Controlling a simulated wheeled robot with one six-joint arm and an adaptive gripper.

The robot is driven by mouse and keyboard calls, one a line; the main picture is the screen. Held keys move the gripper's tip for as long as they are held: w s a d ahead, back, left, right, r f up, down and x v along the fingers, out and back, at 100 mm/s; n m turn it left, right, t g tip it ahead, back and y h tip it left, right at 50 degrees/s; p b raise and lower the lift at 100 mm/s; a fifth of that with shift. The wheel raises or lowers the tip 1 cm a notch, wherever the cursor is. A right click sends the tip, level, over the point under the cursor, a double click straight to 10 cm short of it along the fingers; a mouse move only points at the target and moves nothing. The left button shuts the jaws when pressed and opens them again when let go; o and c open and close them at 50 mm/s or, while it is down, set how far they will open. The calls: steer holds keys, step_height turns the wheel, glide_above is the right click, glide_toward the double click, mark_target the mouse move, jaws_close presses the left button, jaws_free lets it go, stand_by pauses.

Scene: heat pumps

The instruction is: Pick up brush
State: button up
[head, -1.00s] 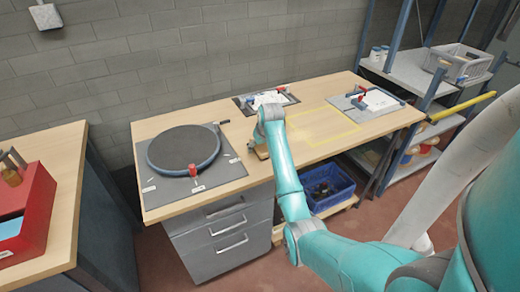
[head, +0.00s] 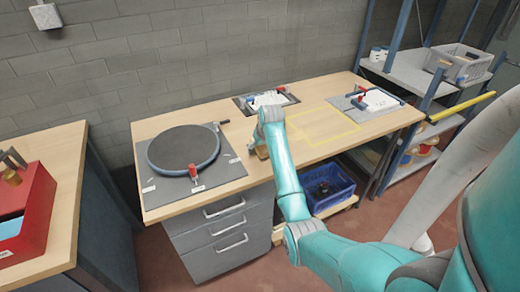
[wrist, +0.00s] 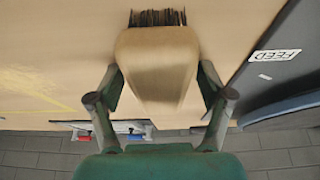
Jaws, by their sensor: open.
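The brush (wrist: 158,55) has a wide wooden body and dark bristles, which point to the top of the wrist view. In the head view a small brown part of the brush (head: 262,153) shows on the workbench, partly hidden by my arm. My gripper (wrist: 161,82) is open, with one finger on each side of the brush body. Whether either finger touches the wood I cannot tell.
A round dark turntable (head: 184,149) on a grey plate stands to the left on the workbench (head: 240,135). Two fixture plates with clamps, one at the back (head: 286,97) and one at the right (head: 350,101), flank a yellow-outlined empty area. A blue crate (head: 332,200) sits below.

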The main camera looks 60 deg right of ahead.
steer(key=c, duration=1.3)
step_height(320, 180, up, 11)
steer(key=shift+f, duration=0.2)
steer(key=o, duration=0.6)
steer(key=c, duration=0.4)
